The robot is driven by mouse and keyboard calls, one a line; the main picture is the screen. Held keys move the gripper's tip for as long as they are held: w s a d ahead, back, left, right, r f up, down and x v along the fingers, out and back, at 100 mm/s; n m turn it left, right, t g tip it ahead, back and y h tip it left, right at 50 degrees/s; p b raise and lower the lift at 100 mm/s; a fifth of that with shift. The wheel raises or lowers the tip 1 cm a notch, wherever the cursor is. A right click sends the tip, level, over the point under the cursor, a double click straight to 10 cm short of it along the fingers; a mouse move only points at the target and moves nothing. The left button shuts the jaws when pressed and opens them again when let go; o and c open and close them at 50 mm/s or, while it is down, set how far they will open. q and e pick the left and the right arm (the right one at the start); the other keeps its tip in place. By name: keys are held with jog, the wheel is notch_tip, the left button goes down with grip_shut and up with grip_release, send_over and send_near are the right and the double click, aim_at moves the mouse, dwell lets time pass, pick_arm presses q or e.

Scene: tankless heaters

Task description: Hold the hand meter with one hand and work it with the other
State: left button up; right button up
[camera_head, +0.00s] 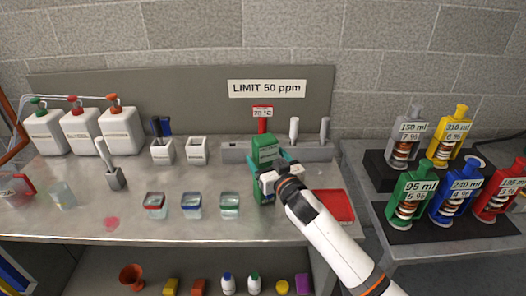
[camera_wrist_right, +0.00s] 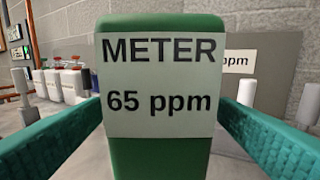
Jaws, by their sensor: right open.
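The hand meter (camera_head: 265,149) is a green upright block on the metal bench, in front of the grey rack. In the right wrist view the meter (camera_wrist_right: 160,157) fills the middle, with a label reading "METER 65 ppm". My right gripper (camera_head: 270,166) is at the meter, its teal fingers open on either side. The meter's lower part is partly hidden by my gripper in the head view. My left gripper is not in view.
A sign (camera_head: 266,89) reads "LIMIT 50 ppm". A red "70 °C" tag (camera_head: 262,113) stands behind the meter. A red tray (camera_head: 336,206) lies right of my gripper. Small glass cups (camera_head: 191,206) stand front left, white dispensers (camera_head: 82,132) back left. Labelled bottles (camera_head: 411,197) stand on the right table.

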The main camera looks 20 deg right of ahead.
jog(key=shift+w+a, duration=0.15)
jog(key=shift+w, duration=0.85)
jog(key=shift+w+a, duration=0.1)
jog(key=shift+w, duration=0.85)
jog(key=shift+c, duration=0.2)
jog(key=c, duration=1.1)
jog(key=o, duration=1.1)
jog(key=shift+o, duration=0.2)
jog(key=shift+s, duration=0.1)
jog(key=s+d, duration=0.1)
jog(key=s, duration=1.1)
jog(key=shift+d, duration=0.2)
